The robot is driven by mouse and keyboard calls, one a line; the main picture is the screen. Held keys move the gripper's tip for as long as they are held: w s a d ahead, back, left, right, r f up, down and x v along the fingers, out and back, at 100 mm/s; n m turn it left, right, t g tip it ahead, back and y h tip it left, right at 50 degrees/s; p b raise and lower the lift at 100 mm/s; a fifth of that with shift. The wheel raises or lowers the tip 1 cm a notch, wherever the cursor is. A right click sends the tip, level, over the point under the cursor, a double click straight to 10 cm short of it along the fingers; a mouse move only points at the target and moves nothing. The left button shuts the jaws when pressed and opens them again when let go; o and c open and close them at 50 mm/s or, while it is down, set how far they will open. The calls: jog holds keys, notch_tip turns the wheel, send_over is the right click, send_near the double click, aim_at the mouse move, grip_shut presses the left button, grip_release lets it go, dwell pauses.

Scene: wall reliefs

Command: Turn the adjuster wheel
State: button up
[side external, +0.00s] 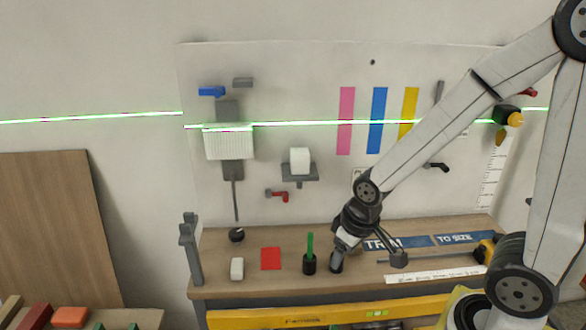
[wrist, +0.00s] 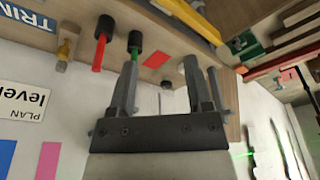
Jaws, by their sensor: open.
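A small dark round wheel (side external: 237,235) sits at the lower end of a thin vertical rod (side external: 236,200), below a grey slide with a white ribbed block (side external: 230,142) on the wall panel. I take it to be the adjuster wheel. In the wrist view a small dark round piece (wrist: 166,85) with a thin rod shows between my fingers, farther off.
A green marker (side external: 310,245) in a black holder, a red square (side external: 271,258) and a white block (side external: 237,268) are on the bench (side external: 215,289). A grey post (side external: 191,250) stands at its left end. A red marker (wrist: 100,52) shows in the wrist view.

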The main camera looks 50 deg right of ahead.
jog(key=shift+o, duration=0.2)
jog(key=o, duration=0.3)
jog(key=shift+o, duration=0.7)
jog(key=shift+w, duration=0.2)
jog(key=n+t+y, duration=0.2)
jog(key=n, duration=0.2)
send_near(237, 232)
jog(key=shift+w+a+f, duration=0.3)
jog(key=shift+w+f, duration=0.05)
jog(key=shift+f, duration=0.2)
jog(key=shift+x, duration=3.8)
jog(key=shift+s+d+f, duration=0.1)
